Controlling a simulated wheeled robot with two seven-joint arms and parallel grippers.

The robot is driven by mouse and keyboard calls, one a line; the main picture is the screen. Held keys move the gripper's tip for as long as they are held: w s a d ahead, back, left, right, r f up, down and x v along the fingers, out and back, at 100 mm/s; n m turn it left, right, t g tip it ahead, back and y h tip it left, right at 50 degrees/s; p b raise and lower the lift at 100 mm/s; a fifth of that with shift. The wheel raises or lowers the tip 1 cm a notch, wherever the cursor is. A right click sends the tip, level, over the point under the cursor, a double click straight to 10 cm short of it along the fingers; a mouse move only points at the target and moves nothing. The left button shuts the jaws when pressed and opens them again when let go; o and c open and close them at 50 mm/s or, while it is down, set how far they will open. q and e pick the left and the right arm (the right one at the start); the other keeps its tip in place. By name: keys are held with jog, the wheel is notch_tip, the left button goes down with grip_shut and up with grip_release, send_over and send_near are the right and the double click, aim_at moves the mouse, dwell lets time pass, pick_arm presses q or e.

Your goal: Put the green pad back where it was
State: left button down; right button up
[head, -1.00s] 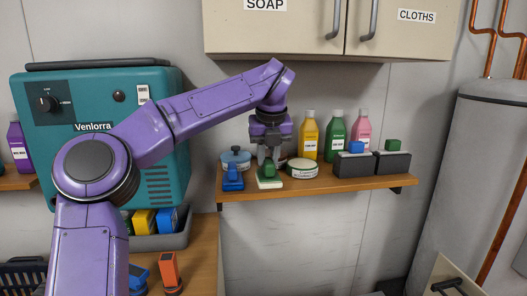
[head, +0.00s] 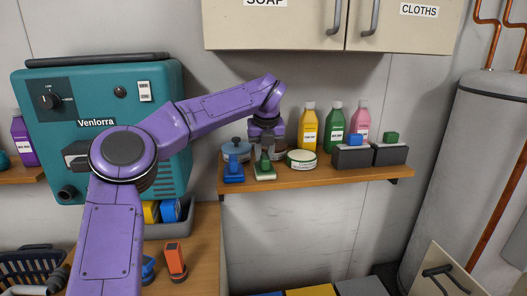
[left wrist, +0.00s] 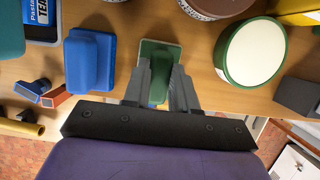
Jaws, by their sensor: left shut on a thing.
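The green pad (head: 265,172), a green block with a handle on a pale base, is at the front edge of the wooden shelf, just right of the blue pad (head: 233,171). My left gripper (head: 266,149) reaches down over it and is shut on its handle. In the left wrist view the green pad (left wrist: 158,51) is between the two fingers (left wrist: 154,84), with the blue pad (left wrist: 89,60) to its left. The pad looks to be at shelf level; I cannot tell whether its base touches the wood. My right gripper is not in view.
A round green-rimmed tin (head: 301,159) stands close right of the pad. Yellow (head: 308,129), green (head: 333,130) and pink bottles stand behind, with dark grey boxes (head: 353,158) further right. Cupboards (head: 275,25) hang above.

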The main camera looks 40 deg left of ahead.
aim_at(265, 158)
pick_arm(q)
jog(key=c, duration=0.9)
grip_release()
jog(key=shift+r+p, duration=0.2)
jog(key=shift+p, duration=0.15)
jog(key=shift+r+b, duration=0.3)
jog(key=shift+b, duration=0.1)
jog(key=shift+b+v, duration=0.35)
jog(key=shift+v, duration=0.55)
jog(key=shift+s+d+f+b, duration=0.3)
jog(key=shift+s+d+b, duration=0.45)
jog(key=shift+d+b, duration=0.2)
jog(key=s+d+r+b, duration=0.1)
jog(key=s+d+b, duration=0.3)
jog(key=s+d, duration=0.2)
jog(key=shift+s+d, duration=0.25)
jog(key=shift+d, duration=0.55)
